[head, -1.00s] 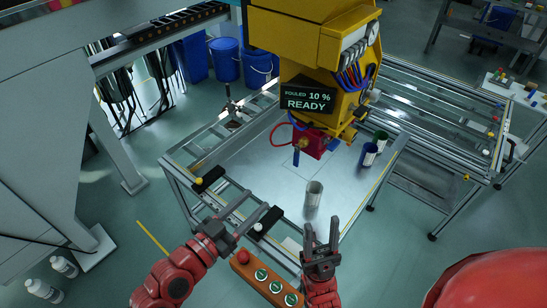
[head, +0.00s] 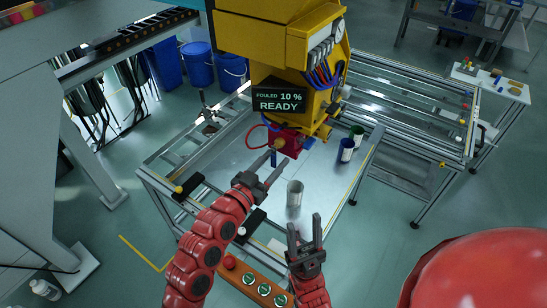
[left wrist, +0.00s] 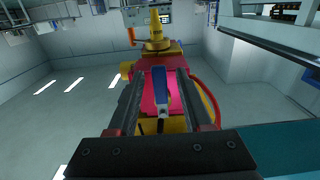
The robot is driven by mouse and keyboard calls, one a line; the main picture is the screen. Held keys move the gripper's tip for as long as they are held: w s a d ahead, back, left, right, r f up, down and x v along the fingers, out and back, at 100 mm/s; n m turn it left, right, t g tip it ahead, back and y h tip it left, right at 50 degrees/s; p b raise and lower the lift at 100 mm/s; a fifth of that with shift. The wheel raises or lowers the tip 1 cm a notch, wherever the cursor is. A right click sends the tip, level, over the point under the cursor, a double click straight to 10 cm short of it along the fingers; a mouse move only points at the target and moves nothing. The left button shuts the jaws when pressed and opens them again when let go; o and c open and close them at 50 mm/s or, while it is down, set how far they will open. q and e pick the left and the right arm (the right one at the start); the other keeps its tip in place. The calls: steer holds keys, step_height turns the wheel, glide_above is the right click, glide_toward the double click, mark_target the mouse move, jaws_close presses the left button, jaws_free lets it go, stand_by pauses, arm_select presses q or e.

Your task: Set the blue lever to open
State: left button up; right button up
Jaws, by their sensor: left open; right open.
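The blue lever (head: 273,159) hangs from the red block (head: 288,142) under the yellow machine. My left gripper (head: 277,158) is open, with its fingers reaching up around the lever. In the left wrist view, the blue lever (left wrist: 155,89) stands between the two dark fingers of my left gripper (left wrist: 156,76), in front of the red block. I cannot tell whether a finger touches it. My right gripper (head: 304,220) is open and empty, low in the head view, in front of the metal cup.
The display (head: 280,101) reads "FOULED 10 % READY". A metal cup (head: 294,193) stands on the fixture table below the machine. An orange button box (head: 250,281) is near the front.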

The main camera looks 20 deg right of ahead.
arm_select(q)
steer(key=shift+w+d, duration=0.1)
steer(key=shift+c, duration=0.3)
jaws_close()
